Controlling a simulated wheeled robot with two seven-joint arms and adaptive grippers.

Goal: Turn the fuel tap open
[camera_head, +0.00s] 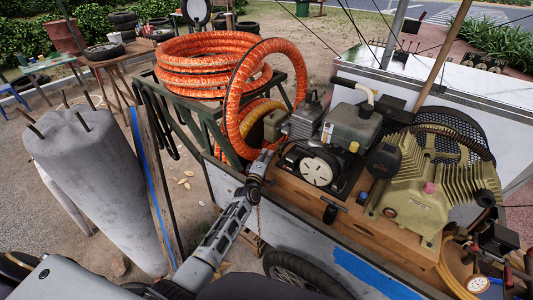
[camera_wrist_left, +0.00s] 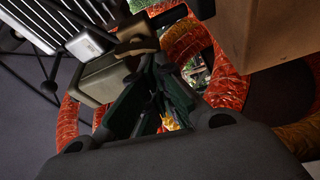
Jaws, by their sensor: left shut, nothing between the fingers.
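The small engine sits on the cart's wooden deck in the head view, with a pale round starter cover (camera_head: 318,170) and a grey fuel tank (camera_head: 352,125). My left gripper (camera_head: 265,158) reaches up from the bottom to the engine's left side. In the left wrist view its dark fingers (camera_wrist_left: 160,68) are together, with nothing seen between them. A tan-brown part (camera_wrist_left: 135,47) and a light grey block (camera_wrist_left: 90,43) lie just beyond and left of the fingertips. I cannot pick out the fuel tap for certain, nor tell whether the fingers touch anything. My right gripper is not in view.
A large orange hose coil (camera_head: 215,65) stands behind the gripper, one loop hanging close to it. The finned compressor (camera_head: 420,205) fills the deck's right side. A concrete pillar (camera_head: 95,180) stands left of my arm. The cart's wheel (camera_head: 300,275) is below.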

